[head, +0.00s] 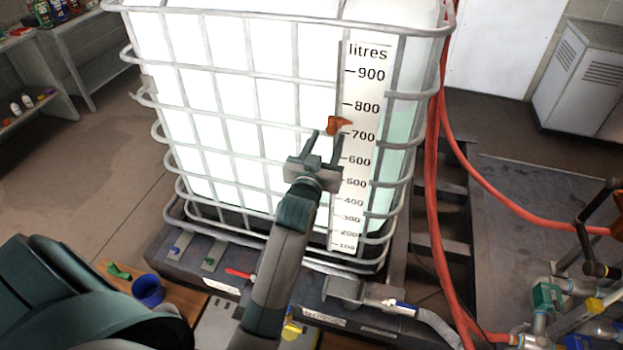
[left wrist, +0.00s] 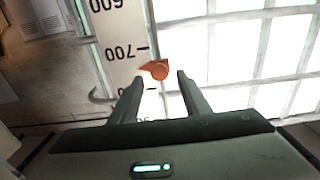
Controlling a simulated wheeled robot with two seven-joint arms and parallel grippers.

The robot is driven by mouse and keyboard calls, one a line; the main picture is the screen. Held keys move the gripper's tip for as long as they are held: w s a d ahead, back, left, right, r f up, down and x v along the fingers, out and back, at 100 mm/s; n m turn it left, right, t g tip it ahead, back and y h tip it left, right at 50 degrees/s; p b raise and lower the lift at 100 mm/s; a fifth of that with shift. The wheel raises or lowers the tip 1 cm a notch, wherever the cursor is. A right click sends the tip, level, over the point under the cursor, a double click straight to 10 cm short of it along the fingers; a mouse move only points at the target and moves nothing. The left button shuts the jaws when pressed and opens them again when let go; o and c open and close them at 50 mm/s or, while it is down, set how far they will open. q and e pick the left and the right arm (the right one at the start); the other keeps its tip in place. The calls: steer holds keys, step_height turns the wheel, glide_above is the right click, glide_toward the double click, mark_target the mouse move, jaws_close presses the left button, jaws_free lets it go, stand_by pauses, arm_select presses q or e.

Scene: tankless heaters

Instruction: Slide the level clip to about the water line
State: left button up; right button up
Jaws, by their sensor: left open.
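The orange level clip (head: 336,125) sits on the left edge of the white litres scale (head: 366,75) on the tank front. Its tip points right, a little above the 700 mark. My left gripper (head: 328,142) is open and empty in front of the scale, its fingertips close to the clip. In the left wrist view, where the scale is upside down, the clip (left wrist: 156,69) shows just beyond and between the two open fingertips (left wrist: 158,79). I cannot tell whether they touch it. My right gripper is not in view.
Grey cage bars (head: 250,124) surround the tank (head: 225,95) and run close to the scale. Red hoses (head: 431,200) hang at its right. The floor at left is clear.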

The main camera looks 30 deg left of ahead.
arm_select(q)
steer(key=b+v, duration=0.4)
steer(key=v, duration=1)
steer(key=shift+s, duration=0.35)
